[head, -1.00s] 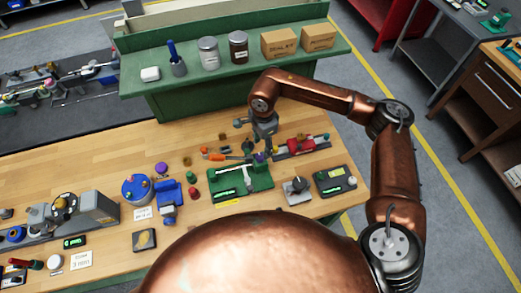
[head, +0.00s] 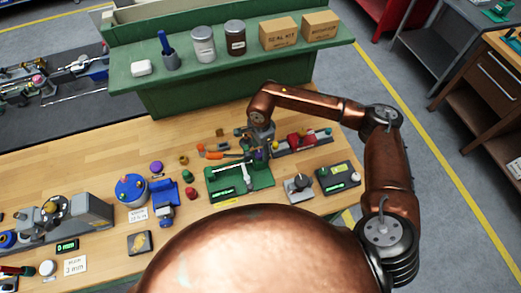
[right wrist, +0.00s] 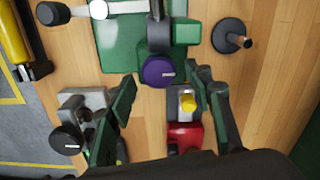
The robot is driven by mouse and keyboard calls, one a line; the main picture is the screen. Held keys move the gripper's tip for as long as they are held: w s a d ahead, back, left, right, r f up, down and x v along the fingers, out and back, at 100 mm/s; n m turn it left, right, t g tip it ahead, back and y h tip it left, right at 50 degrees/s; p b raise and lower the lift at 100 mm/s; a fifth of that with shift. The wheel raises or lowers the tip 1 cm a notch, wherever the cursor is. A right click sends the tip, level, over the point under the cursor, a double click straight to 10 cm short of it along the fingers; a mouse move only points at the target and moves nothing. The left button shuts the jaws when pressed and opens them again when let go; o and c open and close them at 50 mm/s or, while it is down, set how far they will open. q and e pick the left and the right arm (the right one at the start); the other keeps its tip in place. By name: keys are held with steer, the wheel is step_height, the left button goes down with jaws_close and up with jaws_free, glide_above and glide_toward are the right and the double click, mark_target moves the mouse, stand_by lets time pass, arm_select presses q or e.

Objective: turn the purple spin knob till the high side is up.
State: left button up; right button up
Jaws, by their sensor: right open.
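The purple spin knob (right wrist: 158,71) is a round disc with a small pale label. It sits at the end of a dark grey body at the edge of a green plate (right wrist: 120,55). In the head view the knob is a small purple spot (head: 259,155) by the green plate (head: 268,180), partly hidden by my gripper. My right gripper (right wrist: 162,78) is open and empty. In the right wrist view its fingers are spread to either side of the knob, with gaps; its height above the knob is unclear. Which knob side is high cannot be told. My left gripper is not in view.
A red block with a yellow cap (right wrist: 187,103) lies close to one finger. A grey fixture with a black knob (right wrist: 66,139) is near the other. Another purple knob (head: 156,167) stands left on the bench. A green shelf (head: 190,78) with jars and boxes is behind.

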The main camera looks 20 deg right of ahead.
steer(key=shift+f, duration=0.45)
steer(key=shift+c, duration=0.3)
steer(key=c, duration=1.1)
